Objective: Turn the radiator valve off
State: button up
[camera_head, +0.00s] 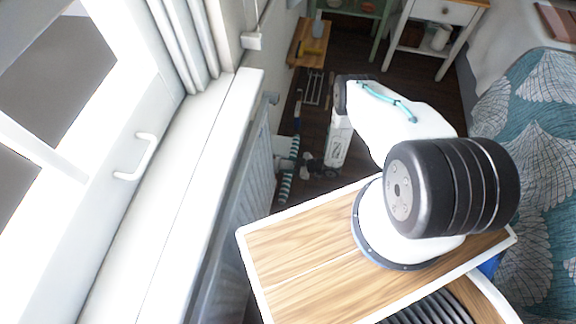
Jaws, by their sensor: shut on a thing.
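The white radiator (258,172) stands below the window sill, seen steeply from above. My gripper (308,163) is small and dark at the end of my white arm, low beside the radiator's far end. Its jaws are shut on what looks like the radiator valve (303,157). The valve is small here and mostly covered by the jaws, so its turned position cannot be read.
A window with a white handle (139,157) and a sill (190,190) runs along the left. A teal-striped long thing (287,183) lies by the radiator. A wooden bench (309,43) and white side table (438,14) stand beyond. A bed (535,150) fills the right.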

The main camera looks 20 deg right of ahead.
jog(key=shift+n+t+h, duration=0.6)
jog(key=shift+n+t, duration=0.5)
jog(key=shift+n, duration=0.6)
jog(key=o, duration=1)
jog(key=shift+v, duration=3.95)
